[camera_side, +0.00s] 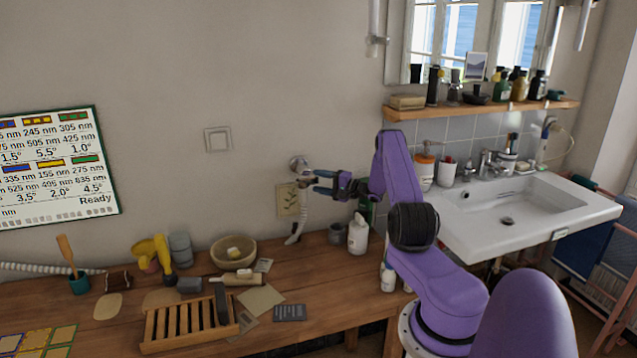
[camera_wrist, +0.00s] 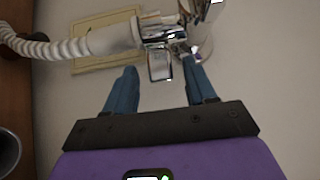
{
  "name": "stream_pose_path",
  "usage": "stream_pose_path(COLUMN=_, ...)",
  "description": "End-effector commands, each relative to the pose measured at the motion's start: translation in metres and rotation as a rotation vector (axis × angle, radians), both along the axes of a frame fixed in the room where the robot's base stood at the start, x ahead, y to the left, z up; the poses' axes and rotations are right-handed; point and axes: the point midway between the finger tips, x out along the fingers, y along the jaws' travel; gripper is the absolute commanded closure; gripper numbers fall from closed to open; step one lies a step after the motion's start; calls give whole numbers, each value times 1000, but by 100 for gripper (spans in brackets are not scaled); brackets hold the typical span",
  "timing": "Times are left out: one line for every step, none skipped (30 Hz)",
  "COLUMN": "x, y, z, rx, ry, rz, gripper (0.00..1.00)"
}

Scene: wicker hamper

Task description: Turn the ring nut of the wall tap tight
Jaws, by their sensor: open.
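The chrome wall tap (camera_side: 299,165) sticks out of the wall left of the mirror, and its body shows at the top of the wrist view (camera_wrist: 158,30). A ribbed white hose (camera_side: 302,208) hangs from it; in the wrist view the hose (camera_wrist: 40,46) ends in a smooth pale sleeve (camera_wrist: 113,38) that meets the chrome. I cannot clearly tell the ring nut from the other chrome parts at this joint. My gripper (camera_side: 317,182) is open just right of the tap. In the wrist view its blue fingers (camera_wrist: 160,68) are apart, with a blocky chrome piece between their tips.
A beige plate with a plant picture (camera_side: 287,201) is on the wall behind the hose. The wooden bench (camera_side: 330,270) below carries a white bottle (camera_side: 358,236), a bowl (camera_side: 233,258) and a slatted rack (camera_side: 180,328). A washbasin (camera_side: 530,212) stands right.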

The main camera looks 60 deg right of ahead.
Motion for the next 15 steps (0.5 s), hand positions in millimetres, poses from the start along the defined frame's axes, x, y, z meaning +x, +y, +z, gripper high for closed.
stream_pose_path(x=4, y=0, z=0, rx=-1, ry=-1, rz=0, gripper=45)
stream_pose_path(x=6, y=0, z=0, rx=0, ry=-1, rz=0, gripper=45)
stream_pose_path(x=7, y=0, z=0, rx=0, ry=-1, rz=0, gripper=45)
stream_pose_path(x=8, y=0, z=0, rx=1, ry=-1, rz=0, gripper=45)
stream_pose_path(x=9, y=0, z=0, rx=1, ry=-1, rz=0, gripper=45)
stream_pose_path(x=10, y=0, z=0, rx=1, ry=-1, rz=0, gripper=45)
stream_pose_path(x=10, y=0, z=0, rx=1, ry=-1, rz=0, gripper=45)
stream_pose_path(x=10, y=0, z=0, rx=1, ry=-1, rz=0, gripper=45)
stream_pose_path(x=10, y=0, z=0, rx=1, ry=-1, rz=0, gripper=45)
stream_pose_path(x=10, y=0, z=0, rx=1, ry=-1, rz=0, gripper=45)
stream_pose_path(x=10, y=0, z=0, rx=1, ry=-1, rz=0, gripper=45)
stream_pose_path(x=10, y=0, z=0, rx=1, ry=-1, rz=0, gripper=45)
stream_pose_path(x=10, y=0, z=0, rx=1, ry=-1, rz=0, gripper=48)
stream_pose_path(x=9, y=0, z=0, rx=1, ry=-1, rz=0, gripper=58)
stream_pose_path(x=9, y=0, z=0, rx=1, ry=-1, rz=0, gripper=71)
